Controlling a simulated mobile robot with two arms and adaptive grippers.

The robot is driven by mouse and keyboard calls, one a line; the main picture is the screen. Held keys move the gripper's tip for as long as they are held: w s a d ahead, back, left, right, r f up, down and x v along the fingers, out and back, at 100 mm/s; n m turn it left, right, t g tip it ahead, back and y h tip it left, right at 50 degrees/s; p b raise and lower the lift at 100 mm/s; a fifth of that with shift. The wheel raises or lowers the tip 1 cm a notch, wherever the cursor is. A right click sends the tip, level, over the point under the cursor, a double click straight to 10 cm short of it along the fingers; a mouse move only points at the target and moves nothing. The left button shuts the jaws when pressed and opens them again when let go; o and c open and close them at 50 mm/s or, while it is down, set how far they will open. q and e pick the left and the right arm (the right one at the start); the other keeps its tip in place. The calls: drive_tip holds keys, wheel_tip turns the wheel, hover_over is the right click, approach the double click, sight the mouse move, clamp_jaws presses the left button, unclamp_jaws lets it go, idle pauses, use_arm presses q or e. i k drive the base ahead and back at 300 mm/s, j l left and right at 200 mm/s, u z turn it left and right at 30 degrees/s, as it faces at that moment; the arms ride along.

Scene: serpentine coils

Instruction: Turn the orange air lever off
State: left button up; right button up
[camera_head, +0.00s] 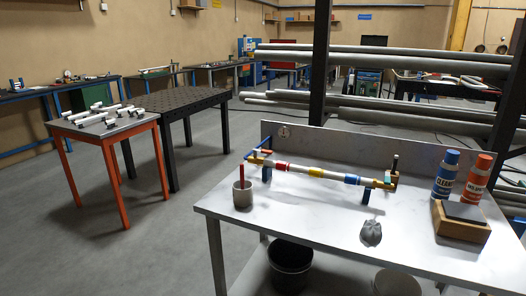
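A slim horizontal tube assembly (315,172) with red, yellow and blue bands stands on blue supports on the metal workbench (300,222). At its right end is a small fitting (389,179) with orange and green parts and a dark upright piece. At its left end are yellow-orange fittings (257,159) beside a slanted blue bar (262,143). Which small orange part is the air lever, and its position, are too small to tell. Neither of my grippers is in view.
A grey cup (242,194) with a red-handled tool stands at the bench's left. A grey lump (371,233) lies near the front. Blue (445,174) and orange (477,178) bottles and a wooden box (461,221) stand at the right. A pipe rack (321,60) rises behind.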

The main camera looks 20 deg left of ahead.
sight(255, 150)
drive_tip(key=i+j+u, duration=0.15)
drive_tip(key=j, duration=0.25)
drive_tip(key=i+j+u, duration=0.1)
drive_tip(key=i+j, duration=0.15)
drive_tip(key=i+j+u, duration=0.15)
drive_tip(key=j, duration=0.3)
drive_tip(key=i, duration=0.1)
